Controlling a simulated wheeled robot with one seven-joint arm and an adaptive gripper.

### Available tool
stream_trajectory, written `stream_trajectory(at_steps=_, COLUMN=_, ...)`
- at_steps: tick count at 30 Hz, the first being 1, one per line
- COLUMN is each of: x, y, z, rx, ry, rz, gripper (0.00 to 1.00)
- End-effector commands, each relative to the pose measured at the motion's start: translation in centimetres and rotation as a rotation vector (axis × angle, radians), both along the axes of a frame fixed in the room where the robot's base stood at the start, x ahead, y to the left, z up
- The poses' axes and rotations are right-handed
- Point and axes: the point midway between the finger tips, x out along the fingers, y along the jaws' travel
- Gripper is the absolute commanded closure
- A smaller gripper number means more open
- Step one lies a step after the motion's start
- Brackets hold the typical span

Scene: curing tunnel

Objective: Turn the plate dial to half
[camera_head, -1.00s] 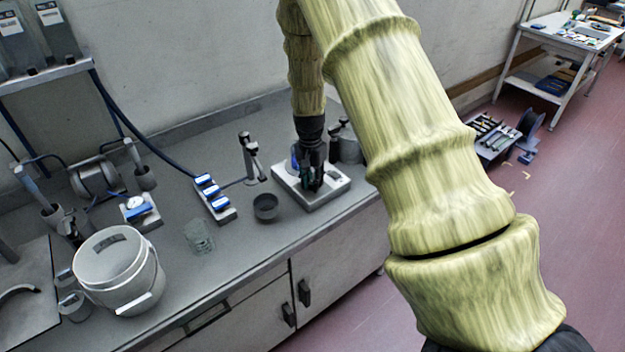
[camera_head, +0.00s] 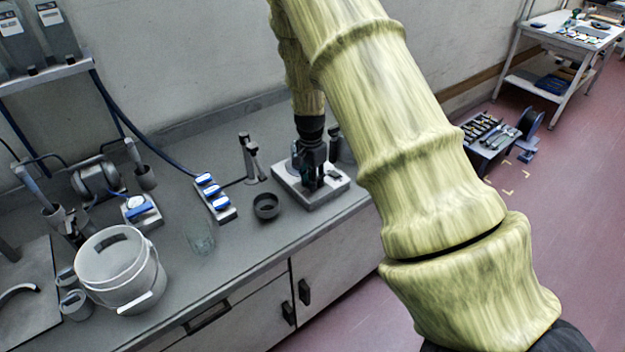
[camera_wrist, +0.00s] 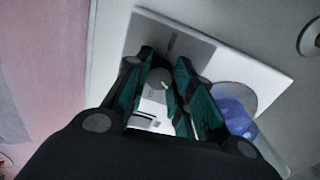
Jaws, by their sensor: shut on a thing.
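The plate (camera_head: 327,193), a flat grey-white unit, stands on the bench near its front edge. The wrist view shows its pale top (camera_wrist: 225,58) with a dark mark by the dial. The round grey dial (camera_wrist: 157,77) lies between the fingertips of my gripper (camera_wrist: 164,68), with a small light line beside its edge. My gripper points down at the plate and is shut on the dial; it also shows in the head view (camera_head: 311,182), where it hides the dial. A translucent blue vessel (camera_wrist: 236,114) shows beside the fingers.
A dark round cup (camera_head: 266,206) and a strip with blue switches (camera_head: 214,195) stand left of the plate. A clear beaker (camera_head: 201,240) and a white bucket (camera_head: 118,262) stand further left. A small stand (camera_head: 251,158) is behind the cup.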

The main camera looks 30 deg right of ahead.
Motion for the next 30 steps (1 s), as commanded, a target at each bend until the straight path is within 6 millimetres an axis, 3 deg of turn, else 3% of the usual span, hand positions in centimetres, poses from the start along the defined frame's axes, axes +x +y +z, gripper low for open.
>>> stream_trajectory(at_steps=4, x=0.2, y=-0.1, z=0.2, rx=-0.002, ry=-0.005, rz=0.000, gripper=1.00)
stream_trajectory(at_steps=5, x=0.2, y=-0.1, z=0.2, rx=-0.002, ry=-0.005, rz=0.000, gripper=0.71)
stream_trajectory(at_steps=8, x=0.2, y=-0.1, z=0.2, rx=-0.002, ry=-0.004, rz=0.001, gripper=0.53)
stream_trajectory(at_steps=20, x=0.1, y=0.0, z=0.5, rx=-0.001, ry=-0.001, rz=0.001, gripper=0.53)
stream_trajectory(at_steps=30, x=0.4, y=0.0, z=5.6, rx=-0.002, ry=-0.004, rz=0.001, gripper=0.53)
